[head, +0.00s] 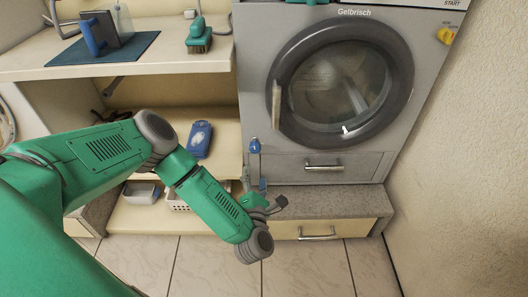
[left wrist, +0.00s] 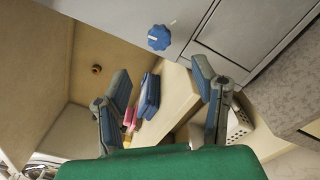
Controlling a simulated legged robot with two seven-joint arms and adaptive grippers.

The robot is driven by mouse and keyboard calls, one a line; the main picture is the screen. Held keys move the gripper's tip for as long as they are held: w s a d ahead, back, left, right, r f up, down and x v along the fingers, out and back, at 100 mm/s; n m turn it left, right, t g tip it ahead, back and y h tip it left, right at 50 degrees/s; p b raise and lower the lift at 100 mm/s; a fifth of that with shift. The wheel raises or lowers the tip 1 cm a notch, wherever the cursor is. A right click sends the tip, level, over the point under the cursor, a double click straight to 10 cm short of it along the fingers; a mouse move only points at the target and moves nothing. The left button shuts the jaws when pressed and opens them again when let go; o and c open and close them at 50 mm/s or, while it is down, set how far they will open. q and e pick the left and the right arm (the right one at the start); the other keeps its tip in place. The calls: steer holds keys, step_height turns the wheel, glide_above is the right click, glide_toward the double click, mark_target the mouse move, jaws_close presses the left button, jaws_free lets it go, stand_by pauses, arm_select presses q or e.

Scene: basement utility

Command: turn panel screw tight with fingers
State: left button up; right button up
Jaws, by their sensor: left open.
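The panel screw, a blue lobed knob (left wrist: 159,37), sits on the grey front of the washing machine, close to its left edge. It also shows in the head view (head: 255,146), low on the machine's left side, its lower part close to my finger in the picture. My left gripper (left wrist: 160,80) is open, its two blue-grey fingers wide apart with nothing between them. The knob shows beyond the fingertips, roughly centred between them and apart from them. In the head view the left gripper (head: 258,176) points up in front of the machine's lower left corner. My right gripper is in neither view.
The washing machine (head: 440,70) has a round glass door with a handle and a drawer below. A wall bounds the right. The tiled floor in front is clear.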

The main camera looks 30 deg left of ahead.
mark_target(255, 150)
arm_select(q)
steer(key=b+x, duration=0.7)
steer(key=x, duration=0.4)
steer(key=shift+w+a+f+b, duration=0.1)
steer(key=shift+w+a+b, duration=0.05)
steer(key=shift+w+b, duration=0.15)
steer(key=shift+w+a, duration=0.35)
steer(key=shift+w, duration=0.3)
steer(key=c, duration=1.2)
